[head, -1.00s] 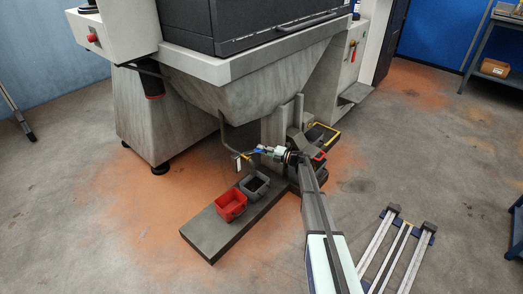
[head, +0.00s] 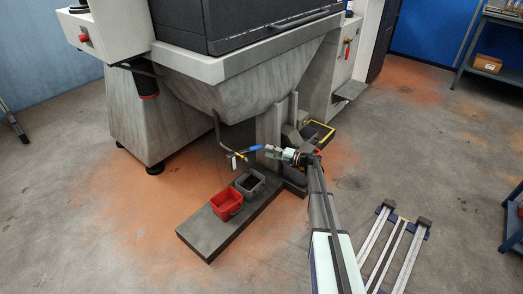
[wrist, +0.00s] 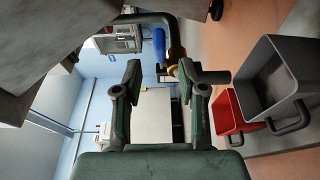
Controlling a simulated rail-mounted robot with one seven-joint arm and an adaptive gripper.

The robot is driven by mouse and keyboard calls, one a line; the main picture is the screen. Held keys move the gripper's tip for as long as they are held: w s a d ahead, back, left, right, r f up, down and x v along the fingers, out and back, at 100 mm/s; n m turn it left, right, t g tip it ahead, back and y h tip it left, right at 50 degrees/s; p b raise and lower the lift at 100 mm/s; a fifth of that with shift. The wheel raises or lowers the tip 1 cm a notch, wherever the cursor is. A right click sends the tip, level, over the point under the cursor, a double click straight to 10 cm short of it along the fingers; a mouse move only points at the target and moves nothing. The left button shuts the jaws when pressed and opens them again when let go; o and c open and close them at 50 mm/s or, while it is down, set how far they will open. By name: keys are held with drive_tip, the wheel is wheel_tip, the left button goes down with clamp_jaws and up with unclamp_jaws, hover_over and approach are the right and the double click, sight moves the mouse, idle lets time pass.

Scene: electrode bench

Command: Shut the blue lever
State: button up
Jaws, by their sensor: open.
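The blue lever (head: 253,148) sits on a small brass valve (head: 236,154) at the end of a bent pipe under the machine's hopper. In the head view it points right, towards my gripper (head: 268,151). In the wrist view the lever (wrist: 159,45) appears beyond my fingertips, near the middle, with the yellow valve part (wrist: 173,60) beside it. My gripper (wrist: 160,82) is open, with nothing between its fingers. The lever looks apart from the fingers, though the exact gap is hard to tell.
A red bin (head: 226,203) and a grey bin (head: 250,183) stand below the valve on a dark plank (head: 205,236). The pipe (head: 219,130) and hopper (head: 240,100) are close above. A yellow-edged tray (head: 318,132) lies behind my arm.

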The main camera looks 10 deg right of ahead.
drive_tip(key=shift+v, duration=2.3)
